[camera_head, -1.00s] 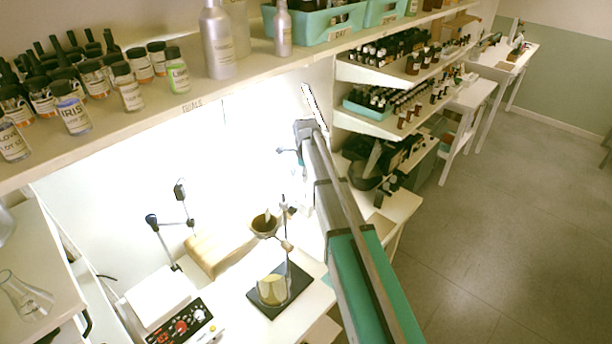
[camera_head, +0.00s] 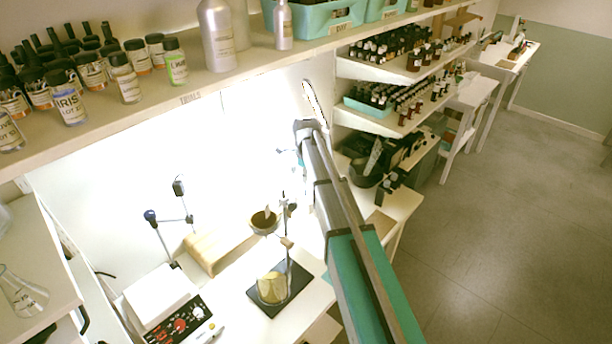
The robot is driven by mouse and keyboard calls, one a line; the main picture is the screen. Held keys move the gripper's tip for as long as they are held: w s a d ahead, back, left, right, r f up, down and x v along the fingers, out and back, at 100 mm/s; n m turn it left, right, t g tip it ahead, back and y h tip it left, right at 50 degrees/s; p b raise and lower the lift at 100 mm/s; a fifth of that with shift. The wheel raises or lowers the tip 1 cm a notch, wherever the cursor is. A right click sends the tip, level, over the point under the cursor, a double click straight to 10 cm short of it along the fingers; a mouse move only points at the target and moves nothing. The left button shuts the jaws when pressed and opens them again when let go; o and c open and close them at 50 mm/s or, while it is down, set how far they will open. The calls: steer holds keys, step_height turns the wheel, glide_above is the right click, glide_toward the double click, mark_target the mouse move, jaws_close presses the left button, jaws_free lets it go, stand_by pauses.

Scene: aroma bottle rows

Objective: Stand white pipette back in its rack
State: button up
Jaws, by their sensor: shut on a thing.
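My arm reaches from the lower right to the pale, glare-lit area above the far end of the bench. Its end is a light grey wrist part, and I cannot make out the gripper's fingers beyond it. A thin pale shape with a dark edge (camera_head: 311,97) stands just above the wrist; I cannot tell what it is. A small bluish-dark piece shows left of the wrist, too small to identify. I cannot pick out the white pipette or its rack with certainty against the overexposed background.
On the bench are a stand with a brown bowl (camera_head: 264,222), a gold-coloured vessel (camera_head: 271,287) on a dark base, a wooden block (camera_head: 216,250) and a white device (camera_head: 160,297). A bottle shelf (camera_head: 240,84) runs above. Tiered shelves (camera_head: 372,124) stand right of my wrist.

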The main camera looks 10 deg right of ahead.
steer(key=shift+d+f+b, duration=0.1)
steer(key=shift+f+b, duration=1)
steer(key=shift+f, duration=0.05)
stand_by(0.4)
steer(key=o, duration=0.7)
steer(key=shift+r, duration=0.15)
steer(key=shift+r+p, duration=2.4)
steer(key=shift+p, duration=0.15)
steer(key=shift+r+p, duration=2.5)
